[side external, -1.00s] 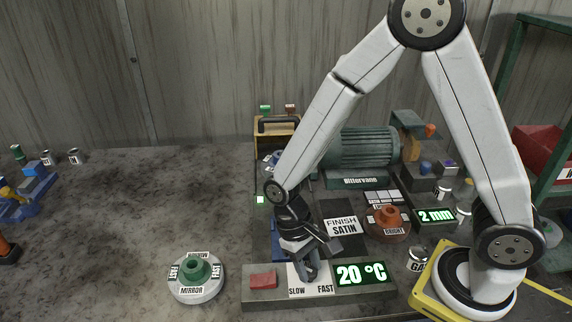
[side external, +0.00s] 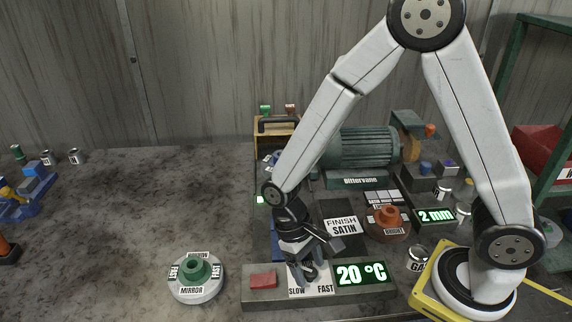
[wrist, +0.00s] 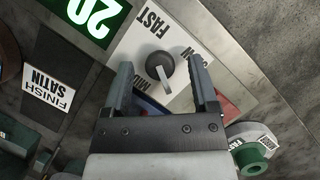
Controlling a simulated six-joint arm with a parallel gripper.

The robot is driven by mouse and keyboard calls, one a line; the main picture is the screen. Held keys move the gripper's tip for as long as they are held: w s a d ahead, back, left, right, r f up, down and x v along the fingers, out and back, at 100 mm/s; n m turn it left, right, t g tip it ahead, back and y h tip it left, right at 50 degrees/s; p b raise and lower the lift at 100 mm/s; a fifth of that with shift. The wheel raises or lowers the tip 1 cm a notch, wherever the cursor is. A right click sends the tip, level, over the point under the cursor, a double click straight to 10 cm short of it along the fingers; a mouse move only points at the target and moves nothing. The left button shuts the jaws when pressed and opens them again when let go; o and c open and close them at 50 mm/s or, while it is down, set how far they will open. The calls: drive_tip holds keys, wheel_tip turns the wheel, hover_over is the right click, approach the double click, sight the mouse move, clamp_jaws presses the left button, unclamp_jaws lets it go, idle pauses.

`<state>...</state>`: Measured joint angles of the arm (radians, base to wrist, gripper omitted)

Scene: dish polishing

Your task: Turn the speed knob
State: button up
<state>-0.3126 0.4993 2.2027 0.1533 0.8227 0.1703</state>
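The speed knob is a dark round knob with a pale pointer line, in the middle of a white dial plate (side external: 318,288) marked SLOW and FAST. In the wrist view the knob (wrist: 159,68) stands between the two fingers of my gripper (wrist: 162,75), with a gap on each side. My gripper (side external: 308,274) points down over the dial in the side view and hides much of the knob there. The fingers are open. The pointer line runs toward the lower right in the wrist view, away from the word FAST.
A red button (side external: 263,281) is left of the dial on the same panel, and a green 20 °C display (side external: 361,274) is on its right. A green-hubbed MIRROR disc (side external: 196,278) lies further left. A FINISH SATIN sign (side external: 342,226) stands behind. The bench at left is mostly clear.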

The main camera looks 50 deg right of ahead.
drive_tip(key=shift+r, duration=0.1)
drive_tip(key=v, duration=0.7)
drive_tip(key=shift+r, duration=0.35)
drive_tip(key=shift+w, duration=0.15)
drive_tip(key=s+d+t, duration=0.1)
drive_tip(key=d+t, duration=0.6)
drive_tip(key=d, duration=0.3)
drive_tip(key=shift+d, duration=0.3)
drive_tip(key=shift+s+f, duration=0.1)
idle(0.7)
